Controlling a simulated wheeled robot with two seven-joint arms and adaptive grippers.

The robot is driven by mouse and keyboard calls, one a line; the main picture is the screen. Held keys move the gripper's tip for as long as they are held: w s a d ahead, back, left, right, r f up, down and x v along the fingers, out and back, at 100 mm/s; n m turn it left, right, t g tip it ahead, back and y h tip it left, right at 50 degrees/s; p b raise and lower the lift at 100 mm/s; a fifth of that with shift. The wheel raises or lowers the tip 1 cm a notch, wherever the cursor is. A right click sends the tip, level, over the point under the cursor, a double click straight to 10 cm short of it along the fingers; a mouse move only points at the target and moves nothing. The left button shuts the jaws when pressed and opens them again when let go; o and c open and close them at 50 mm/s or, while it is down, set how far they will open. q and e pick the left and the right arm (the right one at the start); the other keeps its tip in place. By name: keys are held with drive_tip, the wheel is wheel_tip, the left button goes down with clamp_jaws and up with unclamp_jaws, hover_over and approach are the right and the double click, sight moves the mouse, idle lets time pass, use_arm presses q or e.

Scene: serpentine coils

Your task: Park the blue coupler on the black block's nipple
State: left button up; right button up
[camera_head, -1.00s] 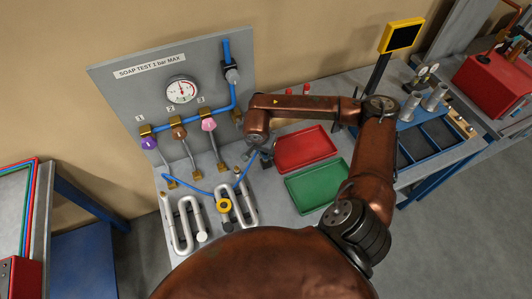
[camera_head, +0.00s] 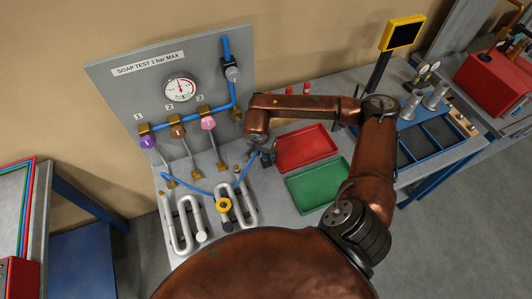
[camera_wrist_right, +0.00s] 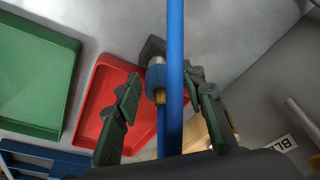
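My right gripper (camera_head: 262,149) is at the back of the bench, left of the red tray. In the right wrist view its two dark fingers (camera_wrist_right: 164,78) stand apart, one on each side of the blue coupler (camera_wrist_right: 157,80), with a clear gap on the left. The coupler has a brass end and sits against the silvery nipple (camera_wrist_right: 155,62) of the black block (camera_wrist_right: 151,46), in line with it; how far it is seated I cannot tell. The blue hose (camera_wrist_right: 175,50) crosses in front and partly hides it. The black block (camera_head: 266,161) also shows in the head view. My left gripper is not in view.
A red tray (camera_head: 331,153) and a green tray (camera_head: 343,170) lie right of the block. The test panel (camera_head: 130,95) with gauge and valves stands behind.

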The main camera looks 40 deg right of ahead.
drive_tip(key=shift+o, duration=0.3)
drive_tip(key=shift+r, duration=0.1)
drive_tip(key=v, duration=1.2)
drive_tip(key=shift+s, duration=0.15)
